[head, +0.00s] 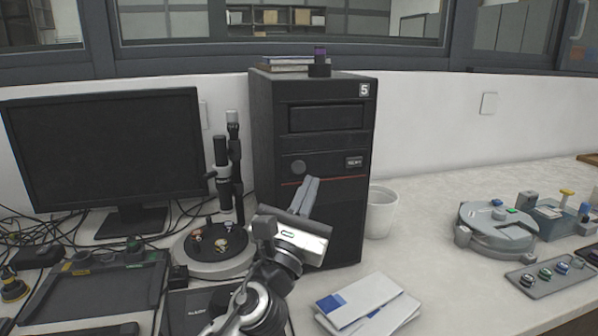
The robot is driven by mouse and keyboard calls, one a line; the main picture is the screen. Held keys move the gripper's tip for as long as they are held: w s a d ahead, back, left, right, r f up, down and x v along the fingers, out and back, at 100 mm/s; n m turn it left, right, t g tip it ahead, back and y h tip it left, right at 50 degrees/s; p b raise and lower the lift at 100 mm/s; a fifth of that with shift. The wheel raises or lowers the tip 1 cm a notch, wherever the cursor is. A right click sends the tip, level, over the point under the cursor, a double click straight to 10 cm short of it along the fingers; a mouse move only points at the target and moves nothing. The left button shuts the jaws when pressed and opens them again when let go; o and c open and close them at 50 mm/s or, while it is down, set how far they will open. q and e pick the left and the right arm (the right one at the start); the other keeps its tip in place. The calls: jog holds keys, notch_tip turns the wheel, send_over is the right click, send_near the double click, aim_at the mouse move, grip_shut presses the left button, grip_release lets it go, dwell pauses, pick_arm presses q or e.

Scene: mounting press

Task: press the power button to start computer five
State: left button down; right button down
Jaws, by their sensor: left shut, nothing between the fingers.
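The computer (345,225) is a black tower standing upright on the counter, with a white label (364,90) reading 5 at its top right. A round button (298,167) shows on the left of its front panel, above a thin red line. My left gripper (311,181) is shut and empty. Its fingertips point up in front of the tower's front panel, a little below and to the right of the round button. I cannot tell whether the tips touch the panel. My right gripper is not in view.
A dark monitor (105,145) and a microscope-like stand (210,245) are to the left. A white cup (381,212) stands right of the tower. Papers (362,300) lie in front. A grey round device (497,228) and a tray of knobs (550,275) are at right.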

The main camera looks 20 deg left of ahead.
aim_at(299, 168)
pick_arm(q)
jog(key=w+a, duration=0.2)
jog(key=w, duration=0.1)
jog(key=shift+w+a, duration=0.2)
jog(key=shift+w, duration=0.05)
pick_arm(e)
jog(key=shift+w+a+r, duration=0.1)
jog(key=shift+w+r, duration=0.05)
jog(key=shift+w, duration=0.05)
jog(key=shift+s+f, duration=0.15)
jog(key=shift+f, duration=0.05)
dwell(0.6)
pick_arm(q)
jog(key=shift+b, duration=0.3)
dwell(0.6)
jog(key=shift+w+a, duration=0.2)
jog(key=shift+w, duration=0.15)
jog(key=shift+w+a, duration=0.25)
jog(key=shift+w, duration=0.05)
dwell(0.6)
jog(key=shift+s+d, duration=0.1)
dwell(0.4)
jog(key=shift+s+d, duration=0.35)
jog(key=shift+s, duration=0.2)
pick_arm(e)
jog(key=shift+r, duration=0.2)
